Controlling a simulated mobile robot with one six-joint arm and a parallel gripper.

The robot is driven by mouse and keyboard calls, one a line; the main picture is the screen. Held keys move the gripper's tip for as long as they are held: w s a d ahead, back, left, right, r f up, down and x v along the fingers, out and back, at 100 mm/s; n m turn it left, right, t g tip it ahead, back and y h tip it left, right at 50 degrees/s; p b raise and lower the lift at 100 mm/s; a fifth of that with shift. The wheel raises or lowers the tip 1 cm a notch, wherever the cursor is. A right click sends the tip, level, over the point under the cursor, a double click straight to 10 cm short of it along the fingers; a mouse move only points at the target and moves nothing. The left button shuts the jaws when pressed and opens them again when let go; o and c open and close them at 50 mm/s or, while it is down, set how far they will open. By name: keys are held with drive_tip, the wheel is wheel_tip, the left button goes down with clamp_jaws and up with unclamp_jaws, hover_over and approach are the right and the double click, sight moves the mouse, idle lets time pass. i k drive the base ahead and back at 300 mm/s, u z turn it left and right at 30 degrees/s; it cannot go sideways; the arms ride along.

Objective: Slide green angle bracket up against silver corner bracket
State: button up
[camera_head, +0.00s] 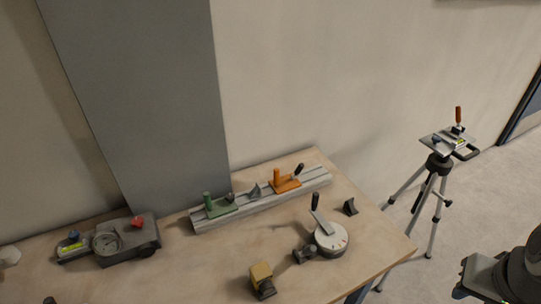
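The green angle bracket (216,207) sits on the left part of a grey slotted rail (208,225) on the table. It has an upright green post and a flat base, with a small dark knob at its right end. The silver corner bracket (254,191) is a small grey wedge-like piece near the middle of the rail. A gap of bare rail shows between the two. Dark parts, probably of my arm, show at the bottom right, off the table. I can make out no gripper fingers there.
An orange bracket (286,181) with a black handle sits on the rail right of the silver one. A round dial device (330,240), a yellow-topped block (262,279) and a small dark wedge (350,207) stand in front. A grey device (125,243) lies left; a tripod (434,185) stands right.

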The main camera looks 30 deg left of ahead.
sight(218, 208)
drive_tip(key=z, duration=0.1)
drive_tip(key=k, duration=1.35)
drive_tip(key=u, duration=1.35)
drive_tip(key=i, duration=1)
drive_tip(key=u, duration=0.1)
